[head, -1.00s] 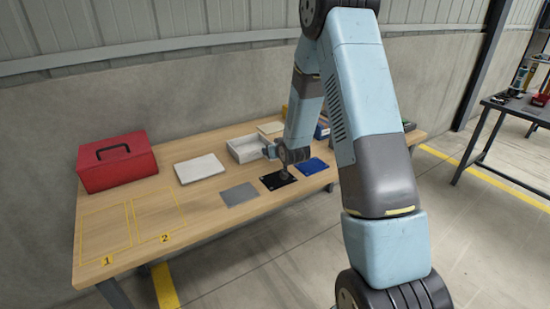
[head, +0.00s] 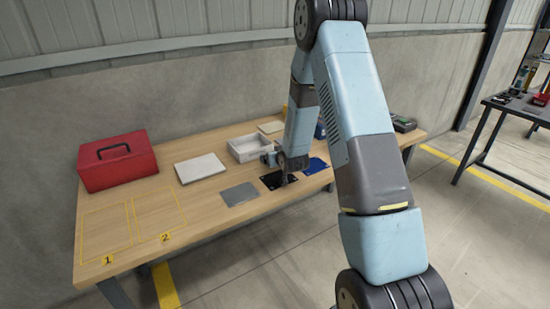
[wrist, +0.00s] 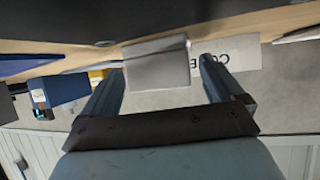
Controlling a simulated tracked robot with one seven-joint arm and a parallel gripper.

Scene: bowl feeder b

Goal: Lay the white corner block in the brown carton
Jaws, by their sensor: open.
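In the wrist view a pale grey-white block (wrist: 158,64) shows between the two fingers of my open gripper (wrist: 158,80), with a gap on either side; I take it as the white corner block. I cannot tell how deep it sits between the fingers. I cannot identify a brown carton in either view; my arm hides part of the table.
The wooden table (head: 110,259) holds a red toolbox (head: 117,163), a white slab (head: 200,168), an open whitish tray (head: 236,154), a grey plate (head: 239,194) and a blue mat (head: 318,165). The numbered outlines at the left are empty. A blue box (wrist: 66,89) shows in the wrist view.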

